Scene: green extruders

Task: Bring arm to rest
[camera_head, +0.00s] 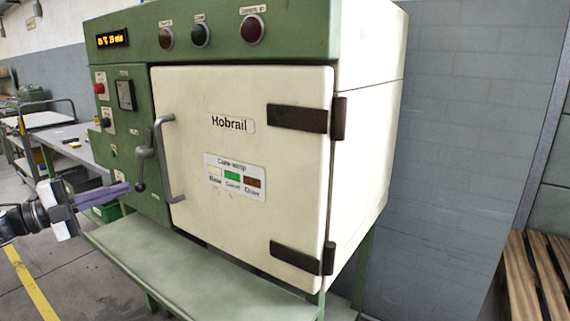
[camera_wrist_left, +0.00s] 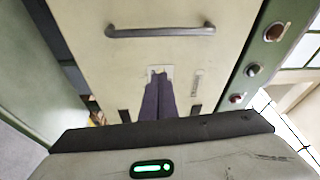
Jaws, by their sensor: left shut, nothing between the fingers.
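My left gripper (camera_head: 124,188) comes in from the left edge in the head view. Its purple fingers are together and empty. They point right, beside the lower left of the green control panel (camera_head: 138,178) of the oven-like machine; I cannot tell whether they touch it. In the left wrist view the closed fingers (camera_wrist_left: 159,82) point toward a cream surface with a grey bar handle (camera_wrist_left: 160,31) beyond them. My right gripper is in neither view.
The machine's cream door (camera_head: 240,150) is shut, with a grey handle (camera_head: 167,160) and a dark lever (camera_head: 143,158) at its left. A pale green shelf (camera_head: 190,270) juts out below. A workbench (camera_head: 80,145) stands behind at the left. Wooden slats (camera_head: 535,280) are at the lower right.

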